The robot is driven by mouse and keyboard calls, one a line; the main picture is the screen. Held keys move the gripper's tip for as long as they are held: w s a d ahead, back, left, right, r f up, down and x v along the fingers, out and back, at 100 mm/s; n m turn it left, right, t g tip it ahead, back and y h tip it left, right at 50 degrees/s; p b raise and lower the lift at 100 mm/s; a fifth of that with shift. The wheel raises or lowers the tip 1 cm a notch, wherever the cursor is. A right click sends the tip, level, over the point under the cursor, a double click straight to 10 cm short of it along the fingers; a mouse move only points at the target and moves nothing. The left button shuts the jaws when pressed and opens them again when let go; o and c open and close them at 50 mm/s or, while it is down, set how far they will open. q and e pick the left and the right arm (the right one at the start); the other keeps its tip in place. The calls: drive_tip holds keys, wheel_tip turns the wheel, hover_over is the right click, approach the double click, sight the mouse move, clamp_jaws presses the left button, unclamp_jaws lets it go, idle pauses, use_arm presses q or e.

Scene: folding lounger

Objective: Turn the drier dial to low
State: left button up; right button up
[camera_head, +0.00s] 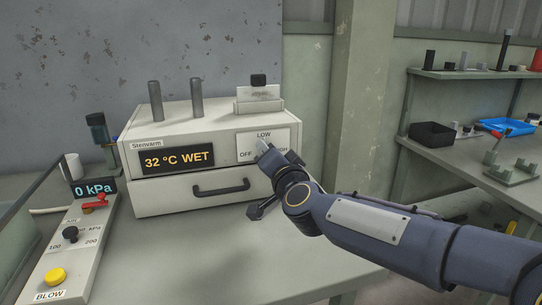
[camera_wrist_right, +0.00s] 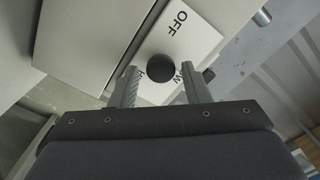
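The drier (camera_head: 215,140) is a cream box on the bench. Its display (camera_head: 178,159) reads "32 °C WET". A white dial panel (camera_head: 245,141) on its front right shows OFF, LOW and a partly covered HIGH. In the right wrist view the dial (camera_wrist_right: 157,70) is a round black knob between the two fingers of my right gripper (camera_wrist_right: 165,80). The fingers are apart, with gaps beside the knob, and partly cover the LOW and HIGH labels. I cannot tell where the dial points. In the head view my right gripper (camera_head: 277,157) is at the panel and hides the dial. My left gripper is not in view.
A drawer with a black handle (camera_head: 221,188) is below the panel. Two grey posts (camera_head: 196,97) and a small stand (camera_head: 259,97) are on top. The bench front is clear.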

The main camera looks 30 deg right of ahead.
drive_tip(key=shift+o, duration=0.3)
drive_tip(key=shift+s, duration=0.1)
drive_tip(key=p+v, duration=0.1)
drive_tip(key=v, duration=0.6)
drive_tip(key=shift+s+p, duration=0.3)
drive_tip(key=shift+p, duration=0.05)
drive_tip(key=shift+a, duration=0.1)
